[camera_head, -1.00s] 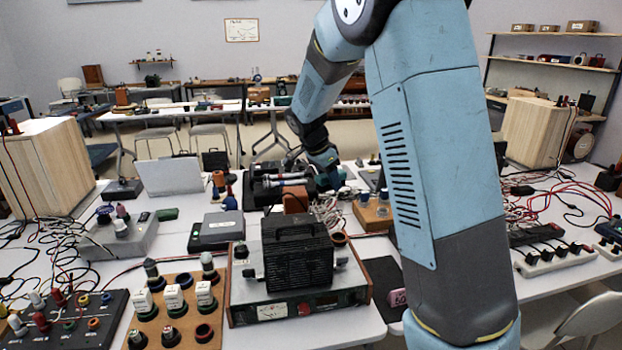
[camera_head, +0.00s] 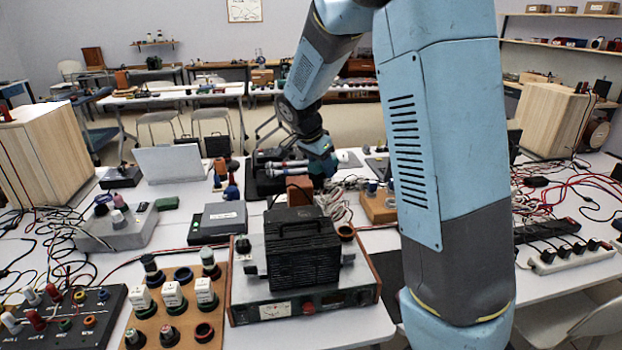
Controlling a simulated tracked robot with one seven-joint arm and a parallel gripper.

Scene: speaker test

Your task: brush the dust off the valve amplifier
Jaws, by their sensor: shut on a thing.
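My gripper (camera_head: 318,150) is at the far side of the table, beyond the small brown box. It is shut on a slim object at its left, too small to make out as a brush. Slim grey-blue bars (camera_head: 283,163) lie level there, over a low dark unit (camera_head: 257,182). I cannot tell whether this unit is the valve amplifier, nor whether anything touches it. Nearer, a wood-sided unit with a meter and red knob (camera_head: 303,308) carries a black ribbed box (camera_head: 301,248). No dust can be made out.
A brown box (camera_head: 299,190) and loose cables (camera_head: 338,208) stand close before my gripper. A grey-black case (camera_head: 218,220), a knob board (camera_head: 172,305) and a white laptop-like panel (camera_head: 171,172) are to the left. A power strip (camera_head: 570,256) lies right.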

